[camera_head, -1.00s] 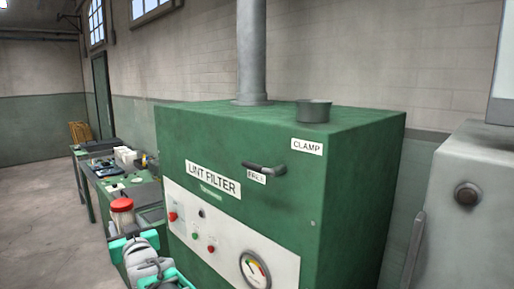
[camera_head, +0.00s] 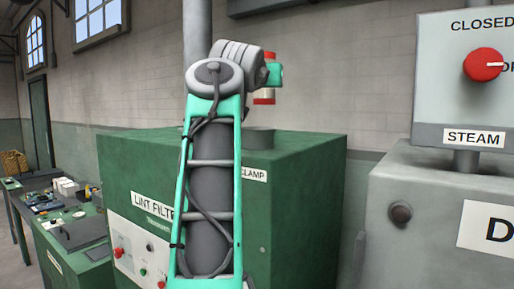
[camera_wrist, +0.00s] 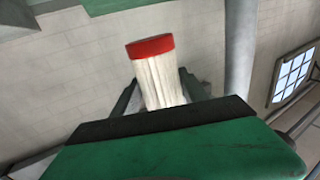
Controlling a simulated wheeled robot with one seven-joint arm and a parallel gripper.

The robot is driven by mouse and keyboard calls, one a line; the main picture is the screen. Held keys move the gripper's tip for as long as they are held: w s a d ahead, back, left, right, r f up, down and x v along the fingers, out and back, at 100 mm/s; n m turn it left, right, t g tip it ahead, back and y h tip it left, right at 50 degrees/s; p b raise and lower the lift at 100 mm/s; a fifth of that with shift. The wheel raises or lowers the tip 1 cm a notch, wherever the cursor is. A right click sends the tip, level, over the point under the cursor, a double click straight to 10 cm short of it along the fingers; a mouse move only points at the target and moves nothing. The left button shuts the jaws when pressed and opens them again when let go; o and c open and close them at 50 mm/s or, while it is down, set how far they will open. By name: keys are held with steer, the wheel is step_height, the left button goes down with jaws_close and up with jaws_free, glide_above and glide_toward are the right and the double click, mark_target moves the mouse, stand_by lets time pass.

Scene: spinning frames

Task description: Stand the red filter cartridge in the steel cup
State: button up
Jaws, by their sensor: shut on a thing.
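The red filter cartridge (camera_head: 264,97) has red ends and a pale body. It looks about upright in the head view, high above the green lint filter cabinet. In the wrist view its white pleated body and red cap (camera_wrist: 151,47) rise between the fingers. My gripper (camera_head: 269,75) is shut around its middle. The steel cup (camera_head: 260,140) stands on the cabinet top, below the cartridge in the picture, with a clear gap between them. My arm hides part of the view to the left of the cup. The cup's inside does not show.
The green cabinet (camera_head: 300,165) has a grey vertical pipe (camera_head: 196,40) rising behind my arm. A grey machine (camera_head: 400,180) with a STEAM sign stands at the right. A cluttered workbench (camera_head: 75,225) is at the left. The air around the cup looks free.

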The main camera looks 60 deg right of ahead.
steer(key=s+a+r+m+g, duration=0.1)
steer(key=s+r+m+g, duration=0.15)
steer(key=s, duration=0.55)
steer(key=shift+n+h, duration=0.3)
steer(key=shift+n, duration=0.15)
steer(key=w+d+f, duration=0.1)
steer(key=w, duration=0.2)
steer(key=w+d+f, duration=0.1)
steer(key=w+f, duration=0.1)
steer(key=w+d+f, duration=0.2)
steer(key=w, duration=0.1)
steer(key=shift+w+f, duration=0.2)
steer(key=shift+w, duration=0.1)
steer(key=w+f, duration=0.1)
steer(key=w+d+f, duration=0.1)
steer(key=f, duration=0.1)
steer(key=w+d+f+b, duration=0.1)
steer(key=f, duration=0.1)
steer(key=shift+w+f, duration=0.15)
steer(key=shift+w, duration=0.2)
steer(key=shift+s+f+b, duration=0.1)
steer(key=shift+f+b, duration=0.45)
steer(key=shift+f, duration=0.7)
